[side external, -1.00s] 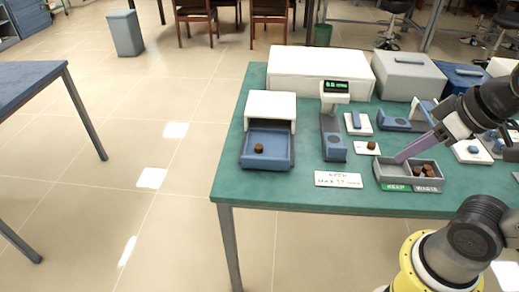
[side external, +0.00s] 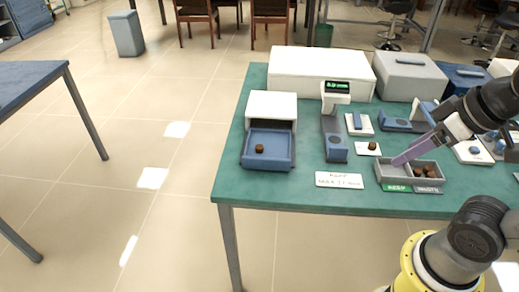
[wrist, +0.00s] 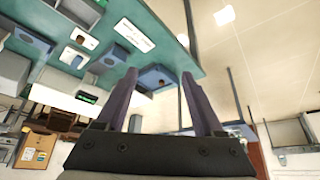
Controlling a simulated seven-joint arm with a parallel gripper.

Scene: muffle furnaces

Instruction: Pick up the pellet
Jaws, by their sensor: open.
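A small brown pellet (side external: 259,148) lies in the open blue tray (side external: 268,165) of the white furnace (side external: 271,105) at the table's left. Another brown pellet (side external: 372,146) sits on a white plate (side external: 361,150) near the balance. Several brown pellets (side external: 426,172) lie in the right side of the grey two-part bin (side external: 408,175), labelled KEEP and WASTE.
The balance (side external: 334,147) with a lit display stands between the furnace and the plate. A white sign (side external: 339,180) lies by the table's front edge. A large white box (side external: 320,72) and a grey-lidded box (side external: 408,72) stand at the back. The table's front left corner is clear.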

